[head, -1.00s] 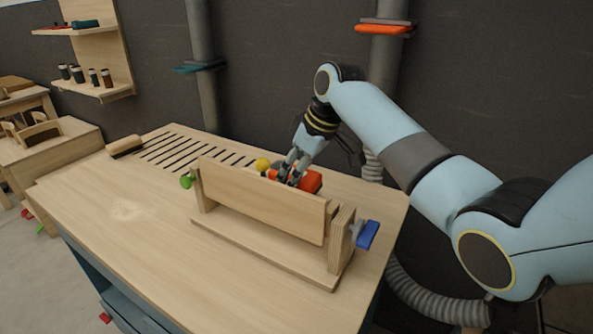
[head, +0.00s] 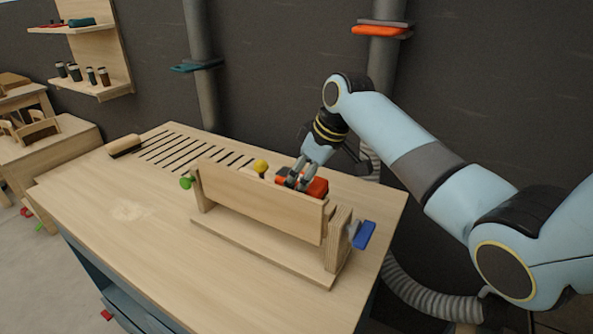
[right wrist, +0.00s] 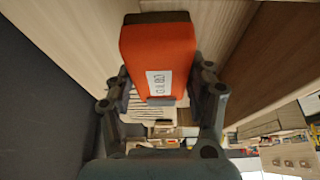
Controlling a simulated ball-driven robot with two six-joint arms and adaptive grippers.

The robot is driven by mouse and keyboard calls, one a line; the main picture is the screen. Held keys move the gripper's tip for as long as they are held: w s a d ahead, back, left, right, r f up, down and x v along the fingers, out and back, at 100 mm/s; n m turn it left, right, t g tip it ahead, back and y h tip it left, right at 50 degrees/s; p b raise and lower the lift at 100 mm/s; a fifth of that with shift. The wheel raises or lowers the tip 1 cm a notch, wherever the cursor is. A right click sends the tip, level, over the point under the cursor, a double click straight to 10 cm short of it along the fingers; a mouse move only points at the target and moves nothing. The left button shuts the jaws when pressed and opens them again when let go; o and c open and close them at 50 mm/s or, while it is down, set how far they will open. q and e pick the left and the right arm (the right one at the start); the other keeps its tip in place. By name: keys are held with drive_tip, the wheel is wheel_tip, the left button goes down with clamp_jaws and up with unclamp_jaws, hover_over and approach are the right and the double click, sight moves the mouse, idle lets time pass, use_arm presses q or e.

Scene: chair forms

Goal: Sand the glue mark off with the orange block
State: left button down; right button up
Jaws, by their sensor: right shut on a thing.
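My right gripper (head: 292,179) is shut on the orange block (head: 318,188), behind the upright wooden board (head: 262,202) in the head view. In the right wrist view the orange block (right wrist: 158,50) sits between the fingers, with a white label facing the camera and a dark layer at its far end. Wood surfaces lie close around that end; I cannot tell whether it touches them. The board stands in a wooden holder (head: 262,250) on the bench. I cannot make out a glue mark on the board's visible face. My left gripper is not in view.
A yellow knob (head: 261,166) is left of the gripper, a green one (head: 186,182) at the holder's left end and a blue handle (head: 365,235) at its right. A brush (head: 124,146) lies by the bench slots. The front left bench top is clear except for a pale patch (head: 130,210).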

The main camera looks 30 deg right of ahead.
drive_tip(key=shift+s+d, duration=0.15)
drive_tip(key=shift+s, duration=0.15)
drive_tip(key=shift+w+a+f+b, duration=0.2)
drive_tip(key=shift+w+a+b, duration=0.4)
drive_tip(key=shift+w, duration=0.5)
drive_tip(key=shift+s+d+r+p, duration=0.1)
drive_tip(key=shift+s+d+p, duration=0.1)
drive_tip(key=shift+s+p, duration=0.5)
drive_tip(key=shift+s+d+p, duration=0.4)
drive_tip(key=shift+s+p, duration=0.05)
drive_tip(key=shift+p, duration=0.3)
drive_tip(key=shift+w+a+r+b, duration=0.1)
drive_tip(key=shift+w+a+b, duration=0.2)
drive_tip(key=shift+w, duration=0.35)
drive_tip(key=shift+w+a+b, duration=0.2)
drive_tip(key=shift+w+a, duration=0.2)
drive_tip(key=shift+w, duration=0.25)
drive_tip(key=shift+s+d+p, duration=0.4)
drive_tip(key=shift+s+p, duration=0.3)
drive_tip(key=shift+p, duration=0.05)
drive_tip(key=shift+s+d+p, duration=0.25)
drive_tip(key=shift+s+p, duration=0.15)
drive_tip(key=shift+s, duration=0.2)
